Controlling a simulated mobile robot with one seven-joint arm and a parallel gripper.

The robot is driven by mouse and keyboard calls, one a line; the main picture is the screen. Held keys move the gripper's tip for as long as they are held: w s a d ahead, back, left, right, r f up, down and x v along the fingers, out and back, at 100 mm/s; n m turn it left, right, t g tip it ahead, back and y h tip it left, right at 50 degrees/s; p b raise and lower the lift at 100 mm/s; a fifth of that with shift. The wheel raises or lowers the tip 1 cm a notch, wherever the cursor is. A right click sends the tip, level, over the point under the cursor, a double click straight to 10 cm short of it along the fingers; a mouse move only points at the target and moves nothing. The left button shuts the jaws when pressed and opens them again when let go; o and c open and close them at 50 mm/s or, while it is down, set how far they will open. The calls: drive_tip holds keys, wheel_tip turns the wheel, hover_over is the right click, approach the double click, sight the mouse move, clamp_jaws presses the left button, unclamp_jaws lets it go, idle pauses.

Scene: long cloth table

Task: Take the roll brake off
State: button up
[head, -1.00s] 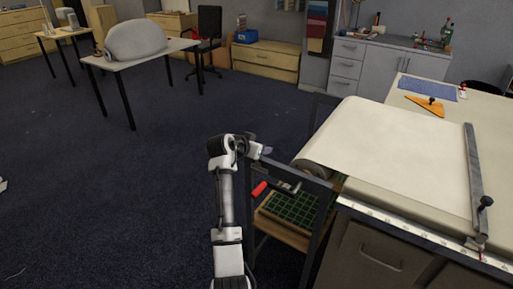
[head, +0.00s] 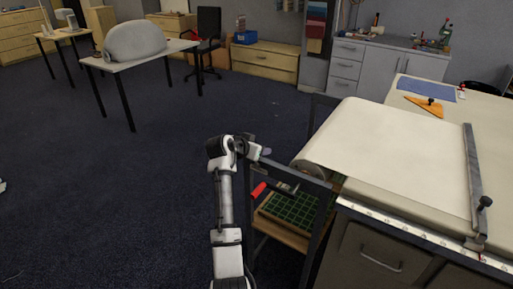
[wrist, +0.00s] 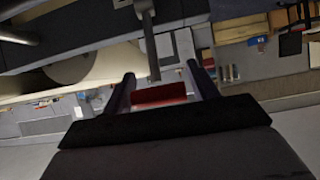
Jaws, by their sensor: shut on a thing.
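The roll brake shows as a red grip (head: 258,190) on a grey lever at the near end of the cloth roll (head: 312,171), beside the dark roll stand. In the wrist view the red grip (wrist: 160,94) lies crosswise between the two dark fingers of my gripper (wrist: 161,80), which is shut on it. The grey lever (wrist: 151,45) runs up from the grip in that view. In the head view my arm reaches to the stand's left side; the fingers are too small to make out there.
The dark frame stand (head: 319,225) holds a shelf with a green grid (head: 293,210) below the roll. Pale cloth (head: 390,145) runs from the roll over the long table, under a metal bar (head: 473,180). Open dark floor lies left of my arm.

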drive_tip(key=o, duration=1.1)
drive_tip(key=shift+s+d+f, duration=0.1)
drive_tip(key=shift+f, duration=0.45)
drive_tip(key=shift+o, duration=1.4)
drive_tip(key=shift+r, duration=0.3)
drive_tip(key=b+v, duration=0.3)
drive_tip(key=v, duration=1)
drive_tip(key=shift+s+a+r, duration=0.2)
drive_tip(key=shift+r, duration=0.1)
